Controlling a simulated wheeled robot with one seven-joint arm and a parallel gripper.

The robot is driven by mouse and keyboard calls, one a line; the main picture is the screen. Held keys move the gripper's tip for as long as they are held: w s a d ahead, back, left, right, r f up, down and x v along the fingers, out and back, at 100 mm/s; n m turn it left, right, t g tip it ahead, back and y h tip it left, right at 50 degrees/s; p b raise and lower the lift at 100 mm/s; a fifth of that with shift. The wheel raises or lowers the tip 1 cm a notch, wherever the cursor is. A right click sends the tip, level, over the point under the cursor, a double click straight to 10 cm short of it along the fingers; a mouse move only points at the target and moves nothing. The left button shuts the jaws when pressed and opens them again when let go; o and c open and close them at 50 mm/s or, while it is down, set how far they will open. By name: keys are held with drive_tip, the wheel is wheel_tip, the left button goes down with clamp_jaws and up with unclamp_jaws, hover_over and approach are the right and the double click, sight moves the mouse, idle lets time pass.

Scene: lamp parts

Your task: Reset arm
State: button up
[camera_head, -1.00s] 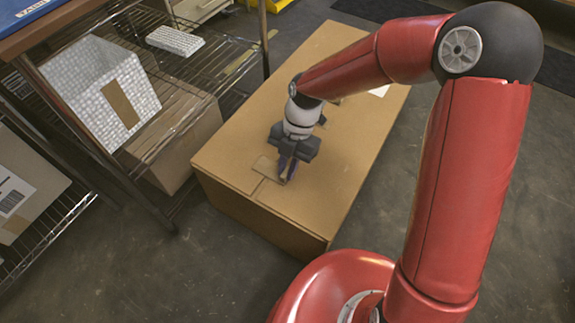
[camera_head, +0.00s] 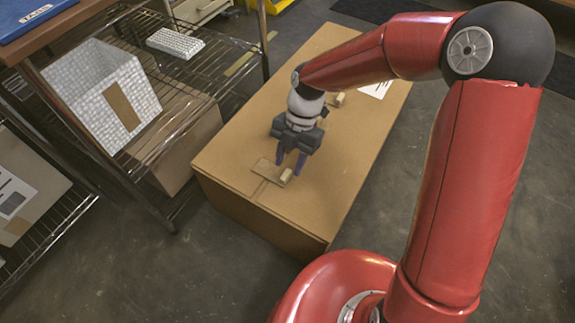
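My gripper (camera_head: 289,168) is open, its two purple fingers spread apart and pointing down over a large cardboard box (camera_head: 235,150). No object shows between the fingers. A small pale wooden piece (camera_head: 286,176) sits at the right end of a flat tan piece (camera_head: 265,169) on the box top, just in front of and below the fingertips. Another small pale piece (camera_head: 339,99) lies farther back on the box, partly hidden by my arm. The picture does not show whether the fingertips touch the box.
A wire shelf rack (camera_head: 225,60) stands to the left, with a white patterned bin (camera_head: 95,85), a white keyboard (camera_head: 175,42) and cardboard boxes. A white sheet (camera_head: 377,89) lies at the box's back right. The box's front right top and nearby floor are clear.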

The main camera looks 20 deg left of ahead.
drive_tip(key=v, duration=0.5)
drive_tip(key=shift+p, duration=0.4)
